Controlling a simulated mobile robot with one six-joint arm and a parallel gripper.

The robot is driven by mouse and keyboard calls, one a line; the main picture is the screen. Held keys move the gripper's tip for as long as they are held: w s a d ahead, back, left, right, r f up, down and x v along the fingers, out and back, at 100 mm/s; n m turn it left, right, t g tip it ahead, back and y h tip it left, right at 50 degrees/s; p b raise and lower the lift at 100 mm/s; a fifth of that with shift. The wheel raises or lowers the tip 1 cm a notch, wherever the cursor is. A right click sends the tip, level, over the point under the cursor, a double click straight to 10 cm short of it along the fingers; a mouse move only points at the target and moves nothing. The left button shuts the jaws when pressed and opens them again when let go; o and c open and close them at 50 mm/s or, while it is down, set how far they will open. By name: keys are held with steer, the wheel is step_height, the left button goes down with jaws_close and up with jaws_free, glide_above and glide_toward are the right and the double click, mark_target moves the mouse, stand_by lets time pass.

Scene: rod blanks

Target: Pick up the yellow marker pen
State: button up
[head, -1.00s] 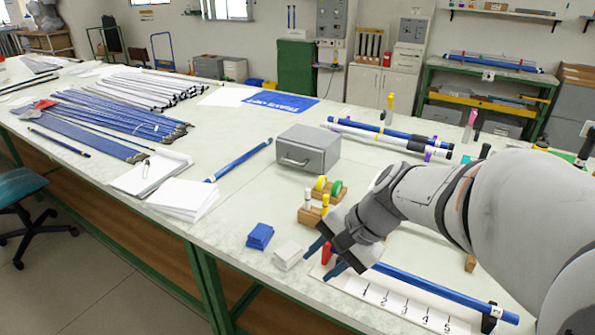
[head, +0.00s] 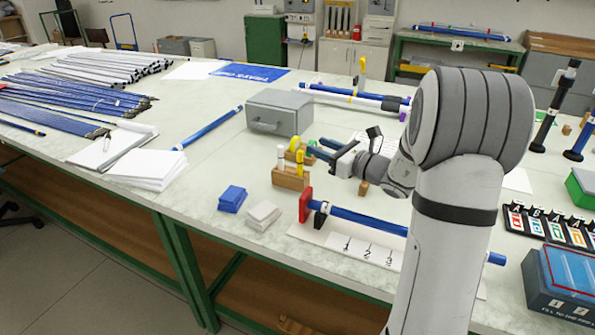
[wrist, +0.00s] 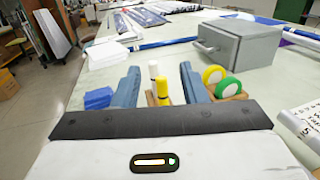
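The yellow marker pen (head: 300,164) stands upright in a small wooden block (head: 290,179) beside a white marker (head: 281,157). In the wrist view the yellow marker (wrist: 162,88) and the white marker (wrist: 153,70) both show in the gap between my two blue fingers. My gripper (head: 314,147) is open and empty, to the right of the markers in the head view. Its fingers point toward them. I see no contact with either marker.
Yellow (wrist: 213,74) and green (wrist: 228,87) tape rolls stand just right of the markers. A grey metal box (head: 280,113) is behind. Blue (head: 232,198) and white (head: 264,215) cloth stacks lie in front, left of a blue rod (head: 365,219) on a numbered board.

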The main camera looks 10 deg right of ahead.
mark_target(300, 155)
step_height(300, 155, down, 6)
steer(key=r, duration=0.1)
steer(key=x, duration=0.7)
steer(key=shift+w+a+f+b, duration=0.2)
steer(key=shift+w+b, duration=0.05)
steer(key=shift+b, duration=0.1)
jaws_close()
